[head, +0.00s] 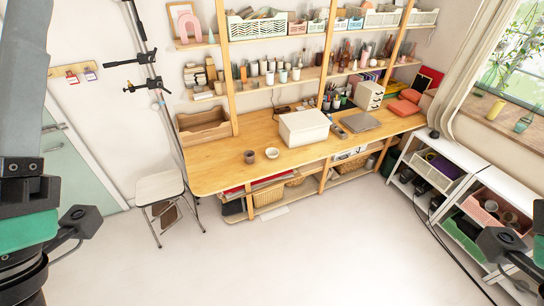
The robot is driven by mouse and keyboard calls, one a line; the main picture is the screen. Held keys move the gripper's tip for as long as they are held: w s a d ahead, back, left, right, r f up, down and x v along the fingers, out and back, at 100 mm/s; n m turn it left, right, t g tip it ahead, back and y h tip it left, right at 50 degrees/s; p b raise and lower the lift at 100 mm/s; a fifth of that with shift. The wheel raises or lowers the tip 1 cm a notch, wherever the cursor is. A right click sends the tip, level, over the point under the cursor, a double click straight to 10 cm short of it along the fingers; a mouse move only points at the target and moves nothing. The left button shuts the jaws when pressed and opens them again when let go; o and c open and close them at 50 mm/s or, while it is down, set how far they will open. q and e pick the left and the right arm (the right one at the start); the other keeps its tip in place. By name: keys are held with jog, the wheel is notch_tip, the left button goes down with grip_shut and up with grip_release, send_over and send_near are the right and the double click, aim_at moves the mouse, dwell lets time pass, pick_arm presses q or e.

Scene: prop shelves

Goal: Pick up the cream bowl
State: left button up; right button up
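A small cream bowl (272,153) sits upright on the wooden workbench (222,180), near its front edge and left of centre. A grey-brown cup (249,157) stands just left of the bowl, apart from it. My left arm shows along the left edge, far from the bowl; its fingers are not in view. Only a small part of my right arm shows at the lower right edge, and its fingers are not in view either. Nothing covers the bowl.
A white lidded box (304,128) stands behind and right of the bowl. A wooden crate (203,125) sits at the back left. A white stool (160,188) stands left of the bench. White shelves (445,146) line the right wall. The floor in front is clear.

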pick_arm(q)
jog(key=shift+c, duration=0.2)
jog(key=shift+c, duration=1.3)
